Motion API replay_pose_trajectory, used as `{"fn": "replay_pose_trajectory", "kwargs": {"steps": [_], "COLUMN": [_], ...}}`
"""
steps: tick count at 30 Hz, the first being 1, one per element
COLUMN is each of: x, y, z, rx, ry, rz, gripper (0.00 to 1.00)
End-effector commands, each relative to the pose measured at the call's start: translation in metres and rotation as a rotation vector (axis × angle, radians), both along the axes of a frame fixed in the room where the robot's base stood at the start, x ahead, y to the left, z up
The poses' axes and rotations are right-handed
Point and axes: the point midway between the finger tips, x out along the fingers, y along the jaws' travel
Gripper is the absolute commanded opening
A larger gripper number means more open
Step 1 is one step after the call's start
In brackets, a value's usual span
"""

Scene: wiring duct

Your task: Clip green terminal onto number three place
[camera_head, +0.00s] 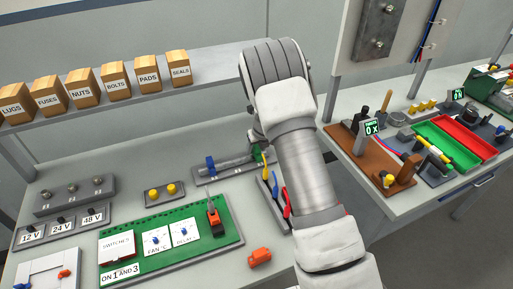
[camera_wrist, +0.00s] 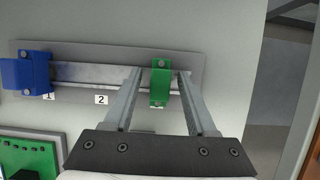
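The green terminal (camera_wrist: 160,84) sits across the metal rail toward its right end, upright in the wrist view. It also shows in the head view (camera_head: 256,150), partly hidden by my arm. My gripper (camera_wrist: 160,72) is open, its fingers on either side of the green terminal with a gap on both sides. The rail (camera_wrist: 100,74) lies on a grey plate with labels 1 (camera_wrist: 48,97) and 2 (camera_wrist: 101,100). No label 3 is visible; the terminal and fingers cover that area. A blue terminal (camera_wrist: 25,73) is on the rail by label 1.
A green board (camera_head: 220,225) with switch panels lies in front of the rail. Coloured-handled tools (camera_head: 273,195) stand close to my arm. An orange piece (camera_head: 260,257) lies on the table. Labelled boxes (camera_head: 82,90) line the shelf behind.

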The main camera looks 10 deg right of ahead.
Motion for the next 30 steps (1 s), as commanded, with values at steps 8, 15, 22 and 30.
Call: {"fn": "replay_pose_trajectory", "kwargs": {"steps": [8, 15, 22, 30], "x": [0.0, -0.006, -0.025, -0.049], "y": [0.0, 0.0, -0.004, -0.009], "z": [0.001, 0.02, 0.066, 0.124], "rx": [0.0, 0.001, 0.0, 0.0], "ry": [-0.001, -0.002, -0.004, -0.004], "rz": [0.0, 0.001, 0.002, 0.002], "gripper": [0.62, 0.62, 0.62, 0.62]}}
